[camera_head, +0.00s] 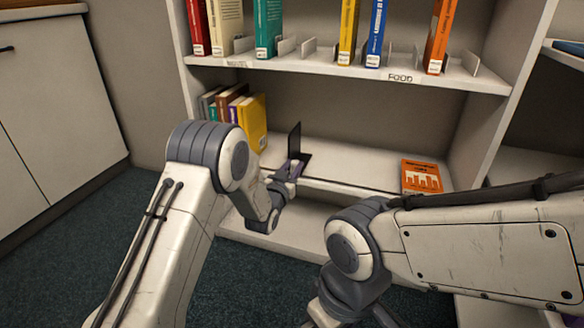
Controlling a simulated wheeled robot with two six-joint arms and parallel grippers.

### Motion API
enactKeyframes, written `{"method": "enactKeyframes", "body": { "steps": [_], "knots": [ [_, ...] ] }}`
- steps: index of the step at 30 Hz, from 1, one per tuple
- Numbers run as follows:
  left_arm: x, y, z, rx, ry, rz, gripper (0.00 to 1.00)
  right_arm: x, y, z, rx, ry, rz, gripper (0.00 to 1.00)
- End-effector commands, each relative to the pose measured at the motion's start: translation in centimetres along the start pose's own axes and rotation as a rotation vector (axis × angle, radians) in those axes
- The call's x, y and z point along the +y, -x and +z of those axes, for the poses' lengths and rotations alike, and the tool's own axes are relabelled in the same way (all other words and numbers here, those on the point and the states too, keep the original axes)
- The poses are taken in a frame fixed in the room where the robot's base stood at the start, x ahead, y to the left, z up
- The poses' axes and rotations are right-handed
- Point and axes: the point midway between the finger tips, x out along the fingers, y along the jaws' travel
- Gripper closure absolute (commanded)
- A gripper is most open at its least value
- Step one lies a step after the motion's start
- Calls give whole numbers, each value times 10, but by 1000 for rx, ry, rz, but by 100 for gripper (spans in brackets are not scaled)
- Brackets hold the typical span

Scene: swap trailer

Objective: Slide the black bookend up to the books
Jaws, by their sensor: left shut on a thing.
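The black bookend (295,140) stands upright on the middle shelf, with its flat base on the shelf board. A row of books (252,122) stands at the left end of that shelf, the yellow one outermost. A gap of bare shelf lies between the yellow book and the bookend. My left gripper (291,170) is at the bookend's lower front and is shut on it; the wrist hides part of the fingers. My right gripper (345,312) is low at the bottom edge, away from the shelf, and its fingertips are cut off.
An orange book (421,177) lies at the right of the middle shelf (350,165). The upper shelf (330,63) holds several upright books and metal dividers above my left gripper. A cabinet (55,110) stands at the left.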

Motion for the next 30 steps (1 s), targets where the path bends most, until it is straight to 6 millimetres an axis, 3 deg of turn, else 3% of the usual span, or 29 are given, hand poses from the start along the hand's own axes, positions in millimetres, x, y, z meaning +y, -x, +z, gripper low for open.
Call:
{"method": "enactKeyframes", "body": {
  "steps": [11,14,24,30],
  "knots": [
    [-5,0,0,0,1,-2,100,0,1,0,0,0,0,0],
    [-22,-1,-1,0,1,-6,100,0,4,0,0,0,0,0],
    [-110,-1,-2,1,1,-6,100,-1,18,-1,0,0,0,0],
    [-125,0,0,0,0,-2,100,-1,19,-1,0,0,0,0]
  ]
}}
